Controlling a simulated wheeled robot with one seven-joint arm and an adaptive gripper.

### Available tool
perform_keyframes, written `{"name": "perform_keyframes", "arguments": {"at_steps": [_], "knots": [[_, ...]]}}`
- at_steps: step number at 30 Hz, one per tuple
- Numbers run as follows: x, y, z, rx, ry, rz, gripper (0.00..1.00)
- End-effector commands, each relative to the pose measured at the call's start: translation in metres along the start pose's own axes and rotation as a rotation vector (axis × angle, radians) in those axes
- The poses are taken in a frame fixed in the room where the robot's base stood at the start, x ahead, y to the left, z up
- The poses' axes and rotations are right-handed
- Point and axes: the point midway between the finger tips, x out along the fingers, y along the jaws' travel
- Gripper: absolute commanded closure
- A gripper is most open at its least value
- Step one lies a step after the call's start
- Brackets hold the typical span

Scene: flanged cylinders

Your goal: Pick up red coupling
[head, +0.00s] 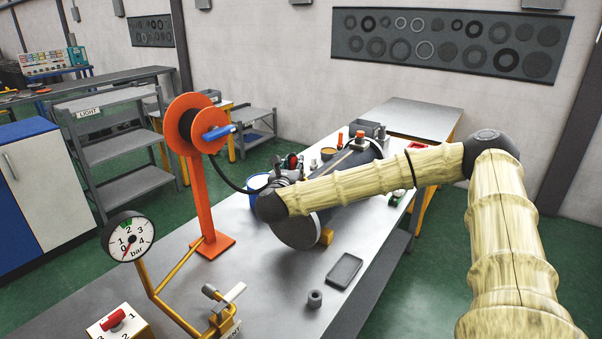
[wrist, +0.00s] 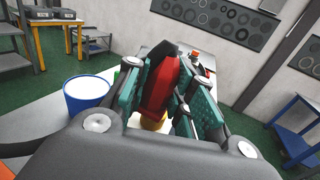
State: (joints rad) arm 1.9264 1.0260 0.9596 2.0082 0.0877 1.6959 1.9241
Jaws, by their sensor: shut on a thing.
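The red coupling (wrist: 160,85) is a red and black piece held upright between the green-padded fingers of my gripper (wrist: 165,95) in the wrist view. My gripper is shut on it, and the fingers hide part of its sides. In the head view the red coupling (head: 291,160) is small, just beyond my dark wrist, near the large flanged cylinder (head: 298,230). Whether it touches anything below cannot be told.
A blue bucket (wrist: 87,95) stands left of my gripper. An orange hose reel stand (head: 198,200), a pressure gauge (head: 128,237), a dark tray (head: 344,271) and a small grey ring (head: 315,298) are on the bench (head: 270,280). The bench's front right is mostly clear.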

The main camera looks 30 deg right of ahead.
Motion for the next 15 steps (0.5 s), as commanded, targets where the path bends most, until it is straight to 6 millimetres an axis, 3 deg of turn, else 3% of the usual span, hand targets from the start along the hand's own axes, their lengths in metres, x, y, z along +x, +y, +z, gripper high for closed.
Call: {"name": "perform_keyframes", "arguments": {"at_steps": [6,15], "knots": [[-0.051,0.019,0.001,0.000,-0.002,0.004,1.00],[-0.095,0.035,0.008,0.000,-0.002,0.001,1.00]]}}
